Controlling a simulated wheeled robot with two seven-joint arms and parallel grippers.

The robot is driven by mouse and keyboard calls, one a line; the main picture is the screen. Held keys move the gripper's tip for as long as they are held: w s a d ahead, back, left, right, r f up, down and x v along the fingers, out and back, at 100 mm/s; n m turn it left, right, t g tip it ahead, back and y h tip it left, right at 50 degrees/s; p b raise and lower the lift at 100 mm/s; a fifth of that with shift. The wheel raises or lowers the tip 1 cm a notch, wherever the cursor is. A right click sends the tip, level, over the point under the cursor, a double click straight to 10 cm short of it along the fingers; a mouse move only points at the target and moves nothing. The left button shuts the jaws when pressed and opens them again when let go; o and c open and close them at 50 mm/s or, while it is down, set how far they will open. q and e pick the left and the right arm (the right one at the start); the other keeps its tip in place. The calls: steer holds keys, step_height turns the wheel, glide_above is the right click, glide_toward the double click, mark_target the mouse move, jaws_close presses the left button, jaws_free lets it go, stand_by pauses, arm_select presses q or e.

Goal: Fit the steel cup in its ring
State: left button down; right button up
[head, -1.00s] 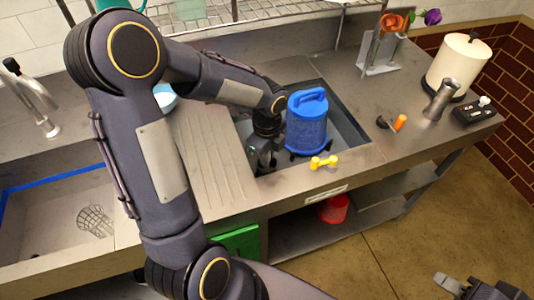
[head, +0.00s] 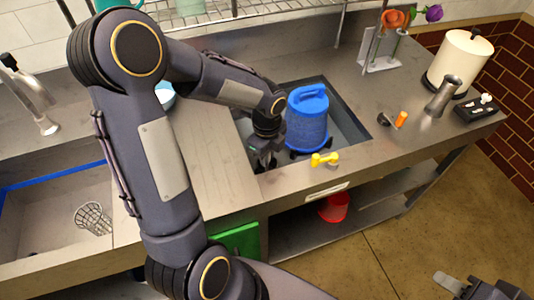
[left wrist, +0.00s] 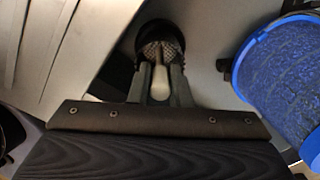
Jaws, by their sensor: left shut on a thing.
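My left gripper (head: 265,160) points down into the front left part of the sunken basin (head: 350,128), left of a blue lidded bucket (head: 306,120). In the left wrist view, my left gripper (left wrist: 160,72) is shut on a pale narrow thing (left wrist: 160,82). A dark round shape (left wrist: 160,32) is around or just beyond the fingertips; I cannot tell whether it is a cup or a ring. A flared steel vessel (head: 443,96) stands upright on the right of the counter, apart from both grippers. My right gripper (head: 450,285) shows partly at the lower right, its jaws unclear.
A yellow object (head: 324,159) lies on the basin's front edge, near the gripper. A wire basket (head: 93,219) lies in the left sink.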

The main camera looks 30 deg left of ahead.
arm_select(q)
steer(key=shift+f, duration=0.15)
steer(key=shift+f+b, duration=0.4)
steer(key=shift+f, duration=0.05)
stand_by(0.4)
steer(key=c, duration=1.3)
jaws_free()
steer(key=shift+o, duration=0.2)
steer(key=shift+r+p, duration=0.3)
steer(key=shift+r, duration=3.6)
